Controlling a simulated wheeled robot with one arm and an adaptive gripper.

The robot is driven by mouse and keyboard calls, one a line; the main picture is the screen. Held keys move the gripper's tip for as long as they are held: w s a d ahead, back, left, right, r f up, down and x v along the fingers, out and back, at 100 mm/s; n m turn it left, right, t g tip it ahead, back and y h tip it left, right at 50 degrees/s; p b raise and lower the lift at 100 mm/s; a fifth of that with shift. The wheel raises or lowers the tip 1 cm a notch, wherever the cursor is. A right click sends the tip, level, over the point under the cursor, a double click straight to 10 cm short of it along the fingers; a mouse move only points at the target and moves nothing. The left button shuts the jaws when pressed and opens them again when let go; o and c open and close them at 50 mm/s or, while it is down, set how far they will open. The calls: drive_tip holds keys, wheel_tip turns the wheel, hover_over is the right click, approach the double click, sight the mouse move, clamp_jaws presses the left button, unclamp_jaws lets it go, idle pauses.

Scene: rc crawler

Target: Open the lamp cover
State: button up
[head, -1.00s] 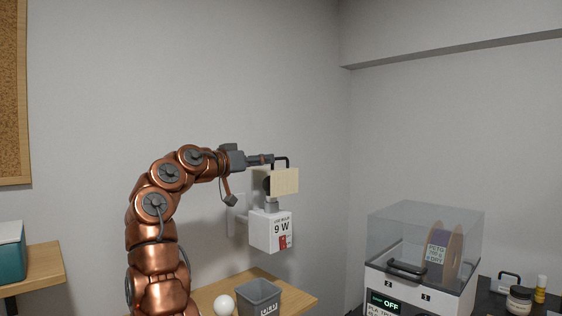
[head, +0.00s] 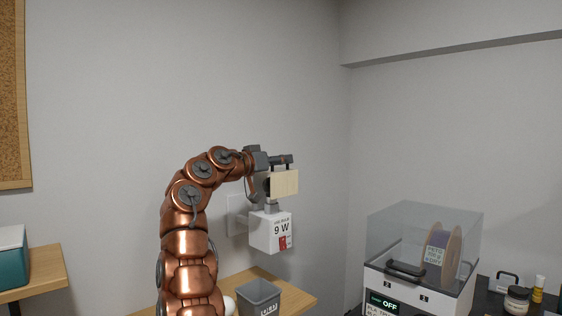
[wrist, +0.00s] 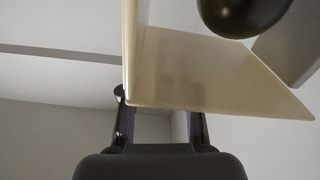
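The lamp cover (head: 285,183) is a cream panel in front of the wall lamp, above a white box (head: 265,232) marked "9 W". My gripper (head: 283,160) is at the cover's top edge, where it hides the black handle. In the wrist view the cover (wrist: 200,80) fills the upper middle, and a dark round part (wrist: 243,14) shows above it. My two fingers stand apart below the cover, so the gripper looks open. The cover hides part of the fingers, and I cannot tell whether they touch the handle.
A grey bin (head: 260,296) stands on a wooden table (head: 298,299) below the lamp, with a white ball (head: 230,306) partly behind my arm. A clear-lidded box (head: 424,245) holding a spool stands at right. The wall (head: 120,110) is close behind the lamp.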

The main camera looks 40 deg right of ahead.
clamp_jaws()
idle(0.3)
